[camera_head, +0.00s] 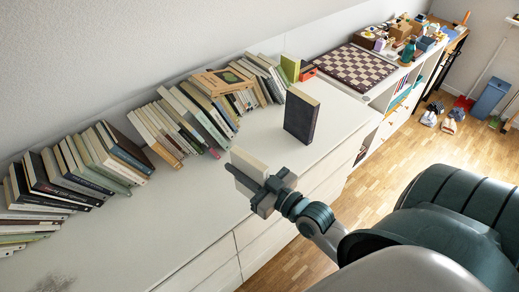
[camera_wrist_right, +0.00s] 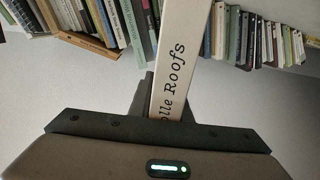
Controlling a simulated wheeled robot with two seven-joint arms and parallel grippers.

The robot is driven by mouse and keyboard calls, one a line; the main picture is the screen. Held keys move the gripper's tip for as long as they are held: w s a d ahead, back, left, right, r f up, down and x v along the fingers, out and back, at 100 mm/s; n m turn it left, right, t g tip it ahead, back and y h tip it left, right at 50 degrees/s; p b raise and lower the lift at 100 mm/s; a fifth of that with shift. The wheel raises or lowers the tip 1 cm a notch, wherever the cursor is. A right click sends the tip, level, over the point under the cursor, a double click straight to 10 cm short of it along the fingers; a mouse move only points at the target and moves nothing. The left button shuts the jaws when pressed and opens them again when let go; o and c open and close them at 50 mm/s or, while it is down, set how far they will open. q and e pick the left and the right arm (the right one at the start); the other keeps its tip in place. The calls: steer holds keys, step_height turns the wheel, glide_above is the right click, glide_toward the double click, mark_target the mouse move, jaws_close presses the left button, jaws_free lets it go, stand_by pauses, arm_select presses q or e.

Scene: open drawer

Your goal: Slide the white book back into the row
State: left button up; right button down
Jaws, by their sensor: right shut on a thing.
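The white book (camera_head: 249,162) is held by my right gripper (camera_head: 256,187) above the front part of the dresser top, apart from the row. In the right wrist view its pale spine (camera_wrist_right: 190,62) with dark lettering "olle Roofs" rises from the gripper (camera_wrist_right: 165,100), whose fingers are shut on it. The row of books (camera_head: 180,118) stands leaning along the wall, with a gap between the left group and the middle group. The books also show upside down in the right wrist view (camera_wrist_right: 125,20). My left gripper is not in view.
A dark book (camera_head: 301,116) stands alone on the white dresser top (camera_head: 215,195), right of the held book. A chessboard (camera_head: 352,67) lies farther back on the right. The dresser top in front of the row is mostly clear.

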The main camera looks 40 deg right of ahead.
steer(key=s+a+r+m+h+b, duration=0.2)
steer(key=a+r+h, duration=0.1)
steer(key=a+r, duration=0.1)
steer(key=shift+s+a+r+m+t+h, duration=0.3)
steer(key=shift+s+a+h, duration=0.1)
steer(key=shift+a, duration=0.25)
steer(key=shift+d, duration=0.1)
